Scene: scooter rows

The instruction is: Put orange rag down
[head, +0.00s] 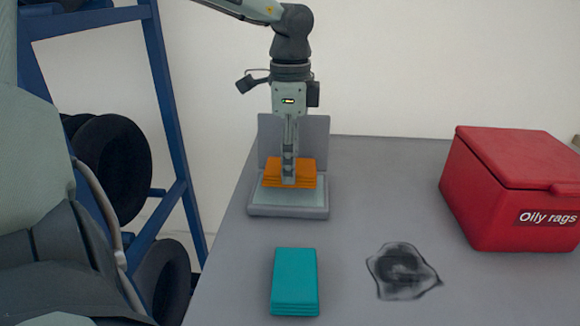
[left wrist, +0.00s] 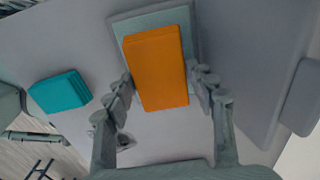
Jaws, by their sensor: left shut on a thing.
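The orange rag (head: 305,172) is a folded stack on or just above a grey holder (head: 290,210) with a raised back, at the table's left side. My left gripper (head: 289,178) points straight down and is shut on the orange rag. In the left wrist view the orange rag (left wrist: 157,70) lies between the two fingers (left wrist: 163,92), with the holder's pale plate (left wrist: 122,26) behind it. I cannot tell whether the rag's underside touches the plate. My right gripper is not in view.
A folded teal rag (head: 295,282) lies in front of the holder. A dark, stained crumpled rag or spill (head: 402,272) is to its right. A red bin (head: 500,200) labelled "Oily rags" stands at the right, lid down. A blue rack with tyres (head: 110,165) is at the left.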

